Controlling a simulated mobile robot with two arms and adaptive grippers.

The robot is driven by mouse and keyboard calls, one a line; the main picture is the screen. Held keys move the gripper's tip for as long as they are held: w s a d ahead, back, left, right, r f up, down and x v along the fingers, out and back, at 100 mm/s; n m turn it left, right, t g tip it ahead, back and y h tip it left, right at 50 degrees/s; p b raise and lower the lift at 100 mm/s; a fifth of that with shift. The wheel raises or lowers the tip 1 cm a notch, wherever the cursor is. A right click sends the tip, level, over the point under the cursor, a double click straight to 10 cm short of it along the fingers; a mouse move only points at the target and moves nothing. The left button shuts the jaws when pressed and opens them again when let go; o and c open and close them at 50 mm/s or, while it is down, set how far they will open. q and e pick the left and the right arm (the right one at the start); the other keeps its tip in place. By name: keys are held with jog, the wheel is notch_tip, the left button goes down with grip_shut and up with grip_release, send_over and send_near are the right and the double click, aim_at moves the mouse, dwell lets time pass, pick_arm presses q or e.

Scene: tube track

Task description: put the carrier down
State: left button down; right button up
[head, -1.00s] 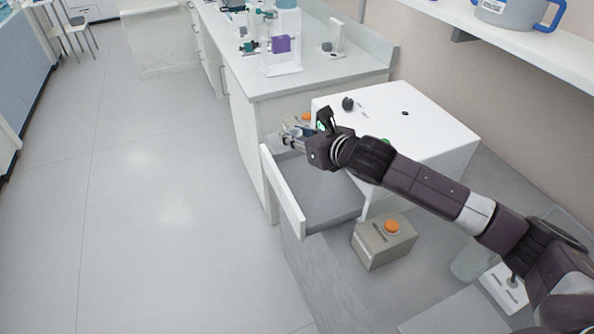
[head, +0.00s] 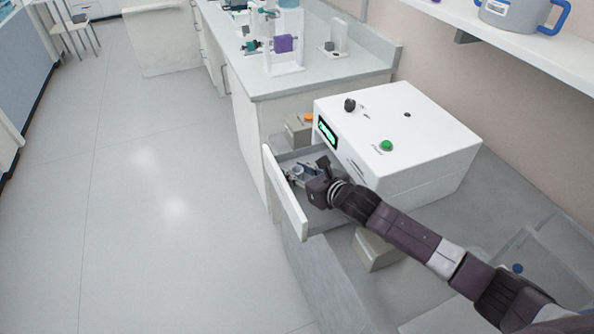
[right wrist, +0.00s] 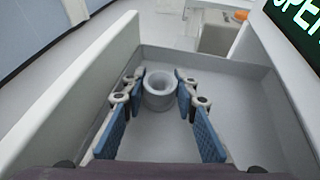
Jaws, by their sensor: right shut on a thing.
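The carrier (right wrist: 160,92) is a small grey round cup with an open top, seen in the right wrist view. My right gripper (head: 297,174) is shut on it, with one blue-padded finger on each side in the right wrist view (right wrist: 160,79). Gripper and carrier are inside the open drawer (head: 286,196) of a white machine (head: 405,125). The drawer's grey floor (right wrist: 235,95) lies beneath the carrier; I cannot tell whether the two touch. My left gripper is not in view.
The machine has a green-lit display (head: 327,131), a black knob and a green button (head: 386,146). A beige box with an orange button (head: 299,130) stands behind the drawer. Another beige box (head: 375,251) is under my arm. The drawer floor around the carrier is clear.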

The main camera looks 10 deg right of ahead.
jog(key=shift+f, duration=0.15)
jog(key=o, duration=0.9)
jog(key=shift+c, duration=0.2)
jog(key=shift+r, duration=0.2)
jog(key=shift+s+d, duration=0.15)
jog(key=shift+s, duration=0.1)
jog(key=b+v, duration=0.1)
jog(key=v, duration=1)
jog(key=shift+s+d+r, duration=0.1)
jog(key=shift+s, duration=0.1)
jog(key=shift+r, duration=0.15)
